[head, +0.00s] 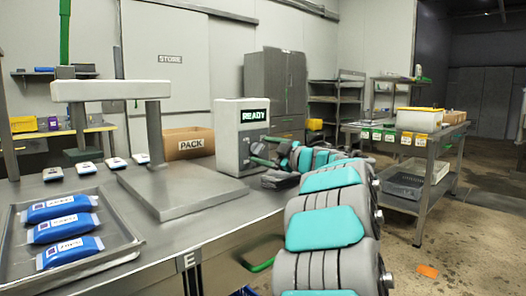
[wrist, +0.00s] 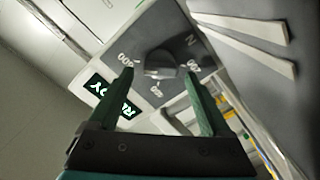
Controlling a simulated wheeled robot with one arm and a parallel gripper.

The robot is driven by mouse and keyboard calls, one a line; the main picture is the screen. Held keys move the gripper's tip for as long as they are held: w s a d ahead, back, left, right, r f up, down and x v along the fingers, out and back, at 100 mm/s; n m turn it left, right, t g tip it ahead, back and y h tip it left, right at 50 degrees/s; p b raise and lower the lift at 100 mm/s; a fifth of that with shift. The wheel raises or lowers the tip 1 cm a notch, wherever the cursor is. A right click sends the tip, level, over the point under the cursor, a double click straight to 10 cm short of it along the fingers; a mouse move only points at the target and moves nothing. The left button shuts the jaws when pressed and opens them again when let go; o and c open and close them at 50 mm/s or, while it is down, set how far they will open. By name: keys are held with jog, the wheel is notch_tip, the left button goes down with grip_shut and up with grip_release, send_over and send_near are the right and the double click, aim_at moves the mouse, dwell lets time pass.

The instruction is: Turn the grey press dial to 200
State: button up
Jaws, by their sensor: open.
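The grey dial (wrist: 163,60) sits on a dark face plate with white markings in the wrist view. My gripper (wrist: 158,75) is open, with one green finger on each side of the dial; contact is not clear. In the head view my gripper (head: 264,152) is at the right side of the white control box (head: 229,140), and the dial is hidden there. The box's display (head: 254,115) reads READY, also visible in the wrist view (wrist: 112,103).
A steel press frame (head: 155,115) with a flat base (head: 185,190) stands left of the box. A cardboard PACK box (head: 188,143) is behind it. A tray (head: 120,240) with three blue pouches (head: 65,230) lies at the front left. A shelf cart (head: 430,150) stands at the right.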

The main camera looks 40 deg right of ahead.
jog(key=shift+w, duration=0.45)
grip_shut()
dwell(0.4)
